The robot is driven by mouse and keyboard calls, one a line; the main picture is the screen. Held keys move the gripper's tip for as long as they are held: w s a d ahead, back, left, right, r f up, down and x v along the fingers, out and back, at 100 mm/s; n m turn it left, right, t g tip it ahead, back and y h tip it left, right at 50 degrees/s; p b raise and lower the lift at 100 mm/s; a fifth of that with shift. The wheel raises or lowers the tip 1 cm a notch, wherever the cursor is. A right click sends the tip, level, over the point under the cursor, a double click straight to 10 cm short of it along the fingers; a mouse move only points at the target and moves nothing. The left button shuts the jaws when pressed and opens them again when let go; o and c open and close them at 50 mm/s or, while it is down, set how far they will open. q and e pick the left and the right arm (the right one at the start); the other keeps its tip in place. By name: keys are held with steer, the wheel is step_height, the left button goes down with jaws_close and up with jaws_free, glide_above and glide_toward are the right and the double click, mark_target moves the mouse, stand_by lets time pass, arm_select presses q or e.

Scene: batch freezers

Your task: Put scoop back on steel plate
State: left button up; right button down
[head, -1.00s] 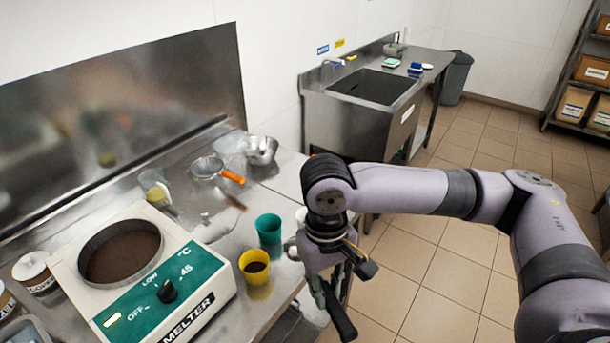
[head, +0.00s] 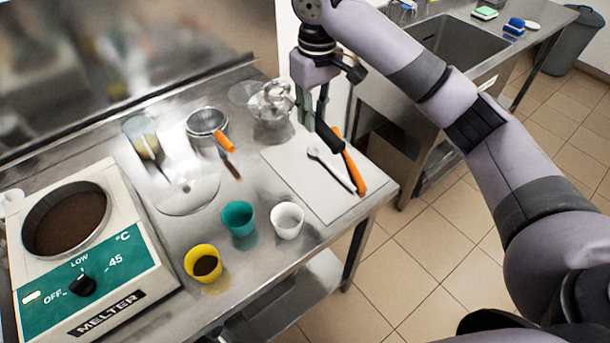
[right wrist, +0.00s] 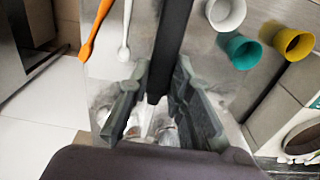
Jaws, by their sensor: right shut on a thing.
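My right gripper (head: 318,122) is shut on a dark-handled thing, seemingly the scoop (head: 328,136). It holds it above the back of a pale flat rectangular plate, which looks like the steel plate (head: 295,177). In the right wrist view, the dark handle (right wrist: 172,45) runs up from between the two grey fingers (right wrist: 160,105). The scoop's working end cannot be made out. My left gripper is not in view.
White (head: 287,220), green (head: 238,218) and yellow (head: 203,263) cups stand left of the plate. A shiny bowl (head: 270,103) and a sieve (head: 207,122) stand behind. The melter (head: 95,270) fills the left. The table's front edge is close to the plate.

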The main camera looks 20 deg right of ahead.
steer(key=shift+w+a+f, duration=0.1)
steer(key=shift+a+f, duration=0.05)
steer(key=shift+f, duration=0.3)
step_height(320, 180, down, 15)
steer(key=shift+r+p, duration=0.1)
steer(key=shift+p, duration=0.8)
steer(key=shift+f, duration=2)
steer(key=shift+f+p, duration=0.1)
steer(key=shift+p, duration=0.2)
steer(key=c, duration=1.5)
jaws_free()
steer(key=shift+o, duration=0.3)
step_height(320, 180, up, 12)
steer(key=b, duration=0.1)
steer(key=shift+d+b, duration=0.2)
steer(key=shift+b, duration=0.2)
